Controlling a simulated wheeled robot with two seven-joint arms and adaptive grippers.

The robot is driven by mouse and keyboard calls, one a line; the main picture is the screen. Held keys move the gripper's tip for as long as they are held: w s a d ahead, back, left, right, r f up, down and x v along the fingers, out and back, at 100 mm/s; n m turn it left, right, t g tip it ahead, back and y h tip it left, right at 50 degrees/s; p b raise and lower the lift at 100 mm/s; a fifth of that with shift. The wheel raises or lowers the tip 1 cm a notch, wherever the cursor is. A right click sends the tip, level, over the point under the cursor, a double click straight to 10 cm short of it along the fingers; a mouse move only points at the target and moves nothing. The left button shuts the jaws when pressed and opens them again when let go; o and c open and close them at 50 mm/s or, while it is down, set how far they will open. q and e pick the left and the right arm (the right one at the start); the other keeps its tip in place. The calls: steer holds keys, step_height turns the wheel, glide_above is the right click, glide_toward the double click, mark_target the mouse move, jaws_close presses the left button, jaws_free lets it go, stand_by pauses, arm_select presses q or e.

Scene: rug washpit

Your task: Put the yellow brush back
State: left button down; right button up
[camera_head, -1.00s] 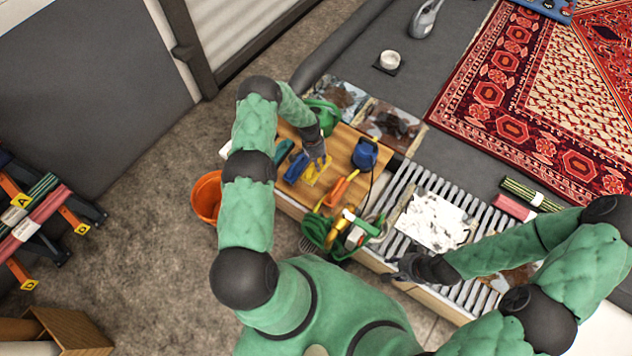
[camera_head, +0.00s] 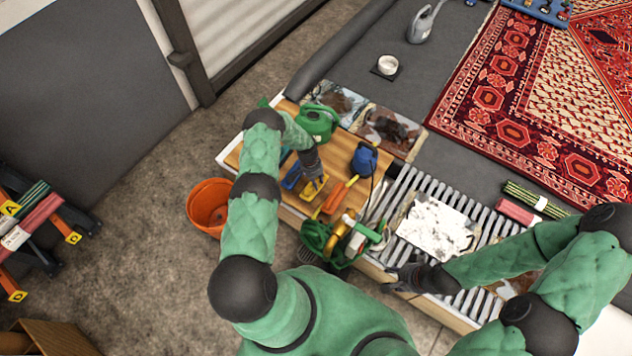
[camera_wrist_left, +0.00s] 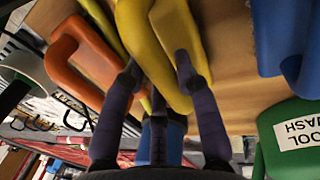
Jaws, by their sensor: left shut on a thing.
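The yellow brush (camera_head: 314,190) is at the wooden board on the bench, beside a blue brush (camera_head: 291,178) and an orange-handled tool (camera_head: 333,198). My left gripper (camera_head: 314,178) comes down over the yellow brush from above. In the left wrist view, its fingers (camera_wrist_left: 158,72) are shut on the brush's looped yellow handle (camera_wrist_left: 152,28). I cannot tell whether the brush touches the board. My right gripper (camera_head: 396,280) is near the bench's front edge beside the slatted rack, with its fingers apart and nothing seen between them.
An orange bucket (camera_head: 208,208) stands on the floor. A slatted rack (camera_head: 400,190) lies to the right.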

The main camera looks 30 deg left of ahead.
arm_select(q)
steer(key=shift+r, duration=0.1)
steer(key=c, duration=0.9)
jaws_free()
steer(key=shift+c, duration=0.2)
step_height(320, 180, up, 12)
steer(key=a+p, duration=0.2)
steer(key=p, duration=0.2)
steer(key=shift+a, duration=0.2)
steer(key=shift+w, duration=0.1)
